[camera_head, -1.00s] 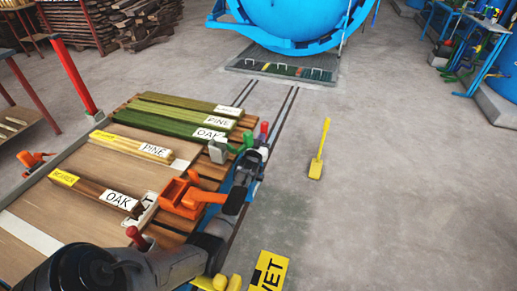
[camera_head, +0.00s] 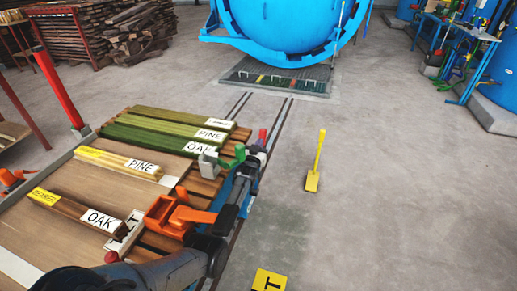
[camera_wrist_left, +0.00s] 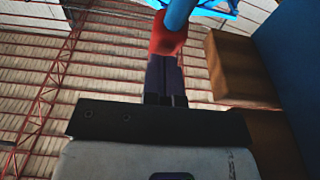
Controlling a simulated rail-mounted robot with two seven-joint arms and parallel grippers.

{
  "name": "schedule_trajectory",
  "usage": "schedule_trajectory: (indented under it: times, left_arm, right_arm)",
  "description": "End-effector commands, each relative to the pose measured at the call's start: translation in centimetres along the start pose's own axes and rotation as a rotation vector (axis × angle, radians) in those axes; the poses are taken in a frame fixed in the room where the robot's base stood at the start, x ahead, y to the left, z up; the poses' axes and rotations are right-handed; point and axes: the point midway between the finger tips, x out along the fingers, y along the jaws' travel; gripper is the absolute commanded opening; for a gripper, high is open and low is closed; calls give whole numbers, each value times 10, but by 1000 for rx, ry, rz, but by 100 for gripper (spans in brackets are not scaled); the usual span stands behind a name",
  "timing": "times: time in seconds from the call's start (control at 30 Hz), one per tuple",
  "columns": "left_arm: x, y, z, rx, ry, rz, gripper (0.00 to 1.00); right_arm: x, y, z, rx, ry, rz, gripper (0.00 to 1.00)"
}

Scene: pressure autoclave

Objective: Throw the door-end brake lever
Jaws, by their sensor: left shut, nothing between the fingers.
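A lever with a red knob (camera_head: 262,134) stands at the cart's far right edge, on the door side. In the left wrist view the red knob (camera_wrist_left: 168,35) sits on a blue shaft, just beyond my fingertips. My left gripper (camera_head: 257,149) is shut and empty, its dark fingers (camera_wrist_left: 165,80) together and pointing at the knob. I cannot tell whether they touch it. A second red knob (camera_head: 111,257) shows at the near end, beside my arm. My right gripper is not in view.
The cart carries boards labelled oak (camera_head: 100,220) and pine (camera_head: 142,166). An orange clamp (camera_head: 165,215) and a green clamp (camera_head: 234,157) stand near my left arm. Rails lead to the blue autoclave (camera_head: 285,22). A yellow shovel (camera_head: 314,172) lies on clear floor at right.

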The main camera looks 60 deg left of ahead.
Motion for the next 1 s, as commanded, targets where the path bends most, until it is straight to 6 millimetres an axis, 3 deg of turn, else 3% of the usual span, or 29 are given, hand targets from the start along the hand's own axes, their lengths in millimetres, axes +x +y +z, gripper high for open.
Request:
schedule_trajectory:
  times: [0.03,0.37,0.7,1.0]
  left_arm:
    - [-5,-1,21,3,-48,-2,0]
    - [-15,0,20,3,-50,-1,0]
    - [-78,0,10,0,-34,0,0]
    - [-130,0,5,0,-18,-1,0]
  right_arm:
    - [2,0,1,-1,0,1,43]
    - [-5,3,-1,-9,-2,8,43]
    - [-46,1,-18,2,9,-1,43]
    - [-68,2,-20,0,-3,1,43]
